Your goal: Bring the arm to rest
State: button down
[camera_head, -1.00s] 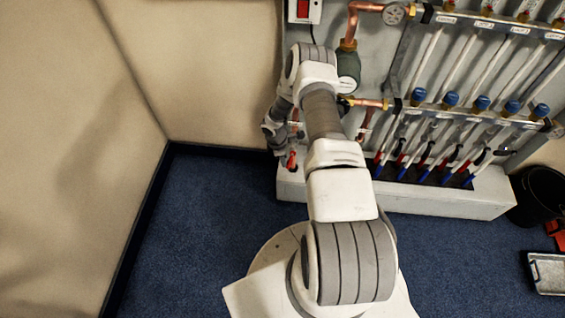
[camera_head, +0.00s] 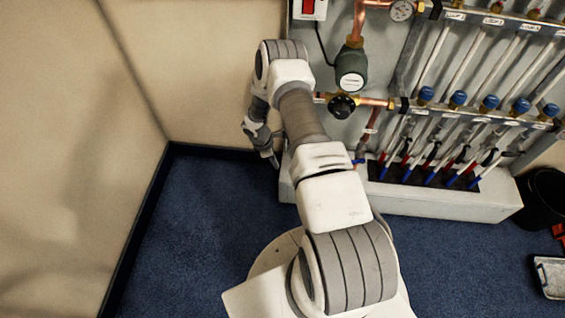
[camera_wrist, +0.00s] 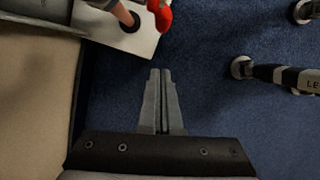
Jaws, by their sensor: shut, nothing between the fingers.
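My arm reaches up from the bottom of the head view and bends down to the left of the copper manifold. My gripper (camera_head: 273,162) hangs near the left end of the white plinth, partly hidden by its wrist. In the wrist view my gripper (camera_wrist: 161,72) has its two fingers together with nothing between them, above blue carpet. The manifold's backboard (camera_head: 395,75) stands to the right of my forearm, with copper pipe, gauge and valves on it.
The white plinth (camera_head: 450,203) runs below the manifold. A red part (camera_wrist: 160,14) and copper pipe lie ahead in the wrist view. The beige wall (camera_head: 215,75) is close on the left. A black bucket (camera_head: 543,200) and grey tray (camera_head: 553,278) stand right. Blue carpet (camera_head: 195,235) is clear.

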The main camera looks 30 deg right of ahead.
jog(key=s+d+p+v, duration=0.1)
jog(key=p+v, duration=0.1)
jog(key=v, duration=0.7)
jog(key=shift+w+r, duration=0.2)
jog(key=shift+r, duration=0.15)
notch_tip(320, 180, up, 33)
jog(key=s+a+m+t, duration=0.1)
jog(key=a+m+t, duration=0.15)
jog(key=m, duration=0.35)
jog(key=s+a+r+m+t, duration=0.2)
jog(key=s+a+r+m, duration=0.2)
jog(key=s+r, duration=0.8)
jog(key=s+a+r+m+t+y, duration=0.1)
jog(key=s+a+r+m, duration=0.15)
jog(key=s, duration=0.35)
jog(key=s+a+r+m+t+y, duration=0.2)
jog(key=s+r, duration=0.1)
jog(key=s, duration=0.4)
notch_tip(320, 180, up, 19)
jog(key=p, duration=2)
jog(key=shift+w+r+g, duration=0.2)
jog(key=shift+w+g, duration=0.1)
jog(key=shift+g, duration=0.05)
